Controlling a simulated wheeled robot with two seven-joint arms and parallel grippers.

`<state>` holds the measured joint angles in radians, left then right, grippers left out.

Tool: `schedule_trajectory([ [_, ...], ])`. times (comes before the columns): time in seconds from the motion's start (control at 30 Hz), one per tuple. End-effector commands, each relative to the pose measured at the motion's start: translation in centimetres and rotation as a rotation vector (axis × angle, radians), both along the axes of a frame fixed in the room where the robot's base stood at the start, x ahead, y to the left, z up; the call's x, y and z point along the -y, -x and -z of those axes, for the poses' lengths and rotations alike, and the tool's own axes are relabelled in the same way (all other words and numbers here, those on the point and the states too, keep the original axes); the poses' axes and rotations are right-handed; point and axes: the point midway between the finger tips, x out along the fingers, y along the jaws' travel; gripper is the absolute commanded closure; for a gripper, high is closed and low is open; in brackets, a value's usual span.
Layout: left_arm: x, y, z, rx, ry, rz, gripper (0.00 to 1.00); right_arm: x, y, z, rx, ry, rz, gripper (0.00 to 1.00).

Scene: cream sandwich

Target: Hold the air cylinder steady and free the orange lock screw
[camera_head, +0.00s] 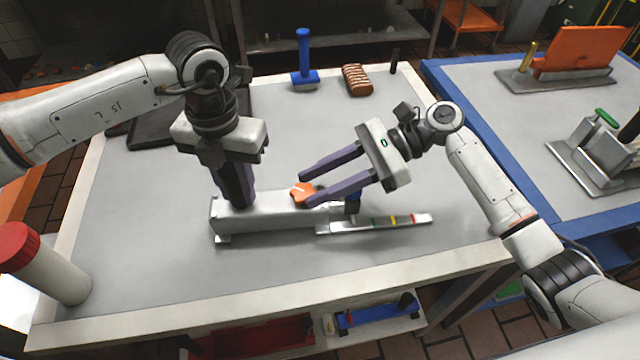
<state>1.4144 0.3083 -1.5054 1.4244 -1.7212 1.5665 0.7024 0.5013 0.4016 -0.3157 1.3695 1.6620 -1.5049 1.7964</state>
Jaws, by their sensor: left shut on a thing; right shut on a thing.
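The air cylinder (265,219) is a long grey-white block lying on the light grey worktable (130,230). A flat bar with coloured marks (385,222) extends from its right end. My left gripper (240,203) points down and is shut on the cylinder's left part. The orange lock screw (303,190) is a lobed knob at the top of the cylinder near its middle. My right gripper (306,189) reaches in from the right, with its purple fingers on either side of the knob, shut on it. The screw's lower part is hidden.
A blue-handled tool (304,62) and a brown ribbed object (357,80) stand at the back of the table. A white canister with a red lid (48,265) is at the left front. A blue-edged table (500,130) adjoins on the right.

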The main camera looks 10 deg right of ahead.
Motion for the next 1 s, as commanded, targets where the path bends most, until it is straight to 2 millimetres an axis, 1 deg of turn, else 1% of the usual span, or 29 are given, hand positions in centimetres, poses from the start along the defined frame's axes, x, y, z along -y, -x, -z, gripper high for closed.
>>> schedule_trajectory([
  [0.03, 0.09, -0.03, -0.14, 0.002, 0.002, 0.003, 1.00, -0.02, -0.38, 0.03, 0.000, 0.004, -0.043, 0.86],
  [0.2, 0.10, -0.02, -0.14, 0.002, 0.002, 0.003, 1.00, -0.11, -0.72, 0.08, 0.000, 0.004, -0.176, 0.86],
  [0.5, 0.11, -0.01, -0.14, 0.002, 0.002, 0.004, 1.00, -0.25, -1.18, 0.24, -0.001, 0.006, -0.333, 0.86],
  [0.7, 0.14, 0.02, -0.15, 0.001, 0.003, 0.005, 1.00, -0.27, -1.24, 0.33, -0.002, 0.007, -0.388, 0.86],
  [1.0, 0.15, 0.03, -0.16, 0.001, 0.003, 0.005, 1.00, -0.21, -1.14, 0.37, -0.004, 0.009, -0.415, 0.86],
])
